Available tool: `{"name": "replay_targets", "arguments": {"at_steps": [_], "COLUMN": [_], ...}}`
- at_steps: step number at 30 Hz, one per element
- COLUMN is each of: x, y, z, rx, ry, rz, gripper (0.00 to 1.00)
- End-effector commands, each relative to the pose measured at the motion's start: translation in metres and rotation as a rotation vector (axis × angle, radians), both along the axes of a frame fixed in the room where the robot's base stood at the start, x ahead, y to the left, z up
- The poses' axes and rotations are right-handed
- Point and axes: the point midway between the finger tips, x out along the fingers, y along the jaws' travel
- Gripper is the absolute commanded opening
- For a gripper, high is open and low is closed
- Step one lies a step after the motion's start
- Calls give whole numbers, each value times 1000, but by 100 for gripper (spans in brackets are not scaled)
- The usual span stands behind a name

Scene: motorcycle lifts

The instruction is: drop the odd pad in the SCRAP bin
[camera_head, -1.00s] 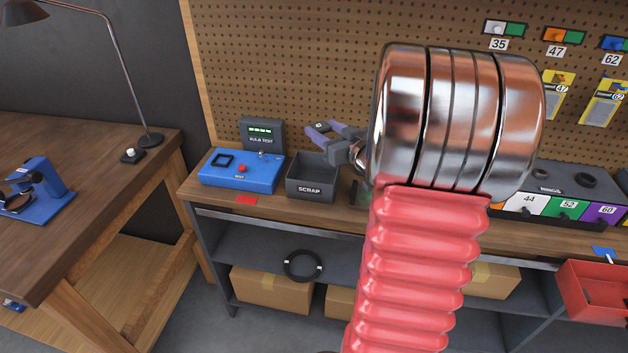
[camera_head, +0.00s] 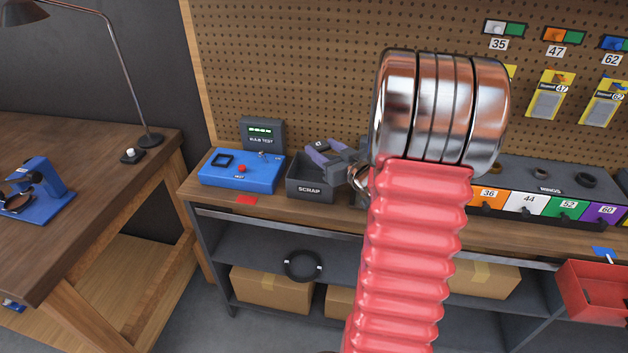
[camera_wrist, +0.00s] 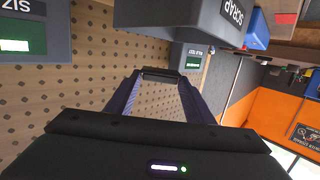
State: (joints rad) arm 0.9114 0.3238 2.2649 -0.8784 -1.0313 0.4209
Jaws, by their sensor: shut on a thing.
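The grey SCRAP bin (camera_head: 310,190) stands on the wooden bench, right of the blue tester. My gripper (camera_head: 318,151) is above the bin in the head view, its purple-grey fingers reaching left over it. In the wrist view my gripper (camera_wrist: 160,78) is shut on a thin dark pad (camera_wrist: 160,73), which spans between the fingertips. The pad cannot be made out in the head view. The SCRAP bin also shows at the top of the wrist view (camera_wrist: 170,16), close to the fingers. The inside of the bin is mostly hidden.
A blue bulb tester (camera_head: 240,170) stands just left of the bin. A pegboard (camera_head: 290,70) rises behind the bench. Coloured numbered drawers (camera_head: 530,203) stand to the right. My arm's large joint and red sleeve hide the middle of the bench.

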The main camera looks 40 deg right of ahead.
Motion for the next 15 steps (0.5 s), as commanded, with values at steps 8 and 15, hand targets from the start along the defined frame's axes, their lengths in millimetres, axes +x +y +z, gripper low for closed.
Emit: {"name": "replay_targets", "arguments": {"at_steps": [8, 15], "x": [0, 1], "y": [0, 1], "z": [0, 0], "rx": [0, 0], "ry": [-1, 0], "rz": [0, 1], "gripper": [51, 68]}}
